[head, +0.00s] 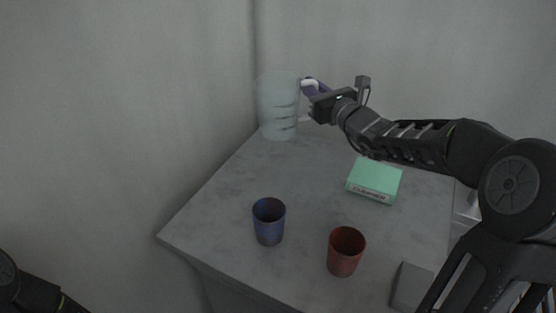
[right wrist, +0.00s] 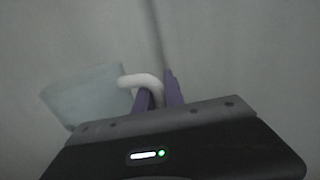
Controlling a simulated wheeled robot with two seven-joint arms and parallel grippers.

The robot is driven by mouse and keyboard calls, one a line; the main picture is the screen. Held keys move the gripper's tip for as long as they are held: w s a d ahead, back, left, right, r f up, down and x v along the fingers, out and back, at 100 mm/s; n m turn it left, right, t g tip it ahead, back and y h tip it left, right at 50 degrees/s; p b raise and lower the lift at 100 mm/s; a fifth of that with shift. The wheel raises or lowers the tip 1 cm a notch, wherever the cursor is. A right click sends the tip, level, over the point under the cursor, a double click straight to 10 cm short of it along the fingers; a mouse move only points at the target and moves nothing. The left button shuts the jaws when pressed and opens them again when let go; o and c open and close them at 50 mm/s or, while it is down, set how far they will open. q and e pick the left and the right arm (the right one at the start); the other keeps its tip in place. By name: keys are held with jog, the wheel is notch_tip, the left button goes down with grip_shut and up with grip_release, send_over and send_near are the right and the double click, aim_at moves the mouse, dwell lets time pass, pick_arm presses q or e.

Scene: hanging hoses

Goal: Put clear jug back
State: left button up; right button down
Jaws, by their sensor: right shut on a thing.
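The clear jug (head: 278,104) is upright at the far back corner of the grey counter, close to the walls. I cannot tell whether its base touches the counter. My right gripper (head: 308,88) is shut on its white handle, on the jug's right side. The right wrist view shows the jug (right wrist: 88,96) at the left and the white handle between the purple fingers (right wrist: 158,97). My left gripper is not in view; only a part of my left arm shows at the lower left of the head view.
On the counter (head: 215,205) stand a blue cup (head: 269,222) and a red cup (head: 345,252) near the front. A green box (head: 374,180) lies right of the middle. A grey block (head: 411,287) is at the front right. The counter between jug and blue cup is clear.

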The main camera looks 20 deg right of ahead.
notch_tip(320, 180, down, 6)
jog(key=shift+f, duration=0.25)
jog(key=shift+f, duration=1.75)
jog(key=shift+f+b, duration=0.2)
jog(key=shift+b, duration=0.15)
jog(key=c, duration=1.4)
grip_release()
jog(key=shift+c, duration=0.2)
jog(key=shift+r, duration=0.15)
jog(key=shift+s, duration=0.1)
